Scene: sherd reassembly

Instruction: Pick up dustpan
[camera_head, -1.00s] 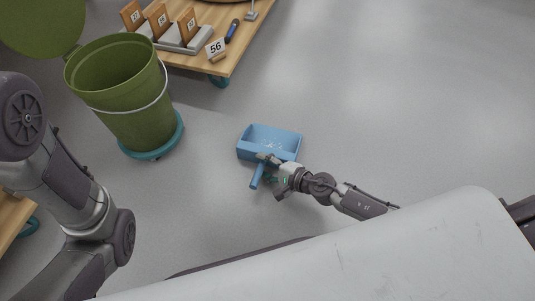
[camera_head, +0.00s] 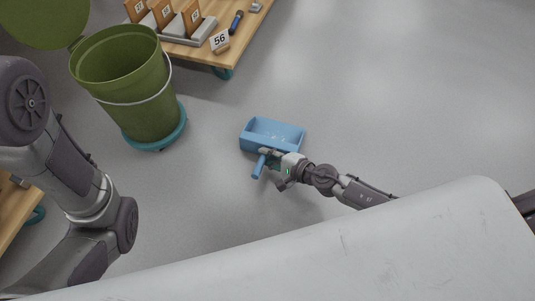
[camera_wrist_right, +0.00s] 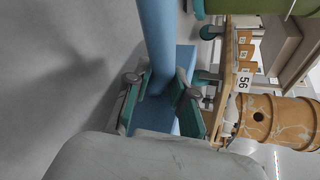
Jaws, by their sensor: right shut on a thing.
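My right gripper (camera_head: 268,156) is shut on the handle close to the pan. In the right wrist view the blue handle (camera_wrist_right: 158,40) passes between the two teal-padded fingers of my right gripper (camera_wrist_right: 168,98). Whether the pan touches the floor is hard to tell. My left arm shows at the left of the head view, but its gripper is out of view.
A green bin (camera_head: 130,85) with its lid (camera_head: 40,20) open stands on a teal wheeled base (camera_head: 155,140) left of the dustpan. A wooden table (camera_head: 245,40) with numbered cards is at the top. Open grey floor (camera_head: 400,100) lies to the right.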

